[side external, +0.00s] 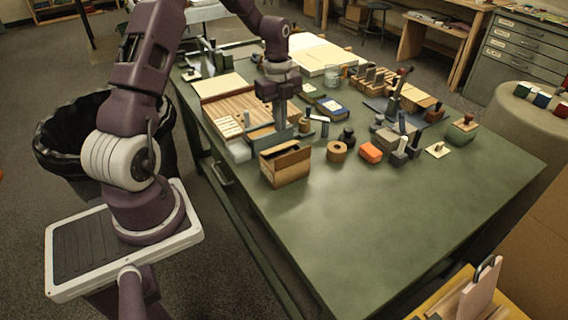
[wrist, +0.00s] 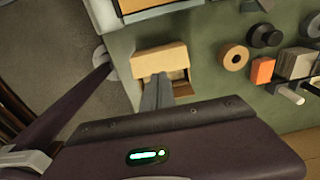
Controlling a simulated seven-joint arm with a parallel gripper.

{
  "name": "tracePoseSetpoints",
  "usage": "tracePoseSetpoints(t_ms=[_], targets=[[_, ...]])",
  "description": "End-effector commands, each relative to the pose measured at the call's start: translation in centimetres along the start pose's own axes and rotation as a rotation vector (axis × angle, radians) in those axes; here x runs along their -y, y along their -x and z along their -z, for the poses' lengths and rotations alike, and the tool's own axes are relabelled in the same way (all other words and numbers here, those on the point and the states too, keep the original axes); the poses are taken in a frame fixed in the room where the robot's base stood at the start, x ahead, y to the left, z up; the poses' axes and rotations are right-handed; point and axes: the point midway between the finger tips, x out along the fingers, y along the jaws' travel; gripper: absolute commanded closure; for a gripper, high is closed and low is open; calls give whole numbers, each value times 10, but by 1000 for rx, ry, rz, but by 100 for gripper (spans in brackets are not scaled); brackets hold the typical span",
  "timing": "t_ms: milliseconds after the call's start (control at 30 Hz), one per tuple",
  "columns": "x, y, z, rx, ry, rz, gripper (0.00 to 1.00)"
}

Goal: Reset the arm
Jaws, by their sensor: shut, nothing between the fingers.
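My gripper (side external: 280,118) points down above the left part of the green table (side external: 420,230), in the side external view. Its fingers are shut together with nothing between them. They also show in the wrist view (wrist: 155,105), in front of an open cardboard box (wrist: 158,60). In the side external view the box (side external: 287,168) stands just in front of and below the gripper. I cannot tell whether the fingertips touch anything.
A tape roll (side external: 337,151), an orange block (side external: 371,152) and dark-handled tools stand right of the box. A slatted wooden tray (side external: 225,106) lies behind. The table's front right is clear. A black-lined bin (side external: 75,135) stands on the floor at left.

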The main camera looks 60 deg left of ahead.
Motion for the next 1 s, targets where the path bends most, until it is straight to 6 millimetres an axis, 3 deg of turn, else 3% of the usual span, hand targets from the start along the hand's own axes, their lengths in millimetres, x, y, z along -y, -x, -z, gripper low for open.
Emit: tracePoseSetpoints(t_ms=[300, 367, 467, 500, 600, 700, 833, 900, 1000], targets=[[0, 8, 4, 8, 18, 5, 100], [-1, 29, 17, 31, 78, 22, 100], [-16, 88, 61, 85, 291, 93, 100], [-28, 112, 84, 95, 403, 134, 100], [-70, 161, 135, 76, 696, 250, 100], [-123, 189, 177, -16, 985, 357, 100], [-182, 199, 209, -186, 1291, 424, 100], [-204, 197, 218, -263, 1402, 429, 100], [-220, 195, 224, -330, 1496, 424, 100]])
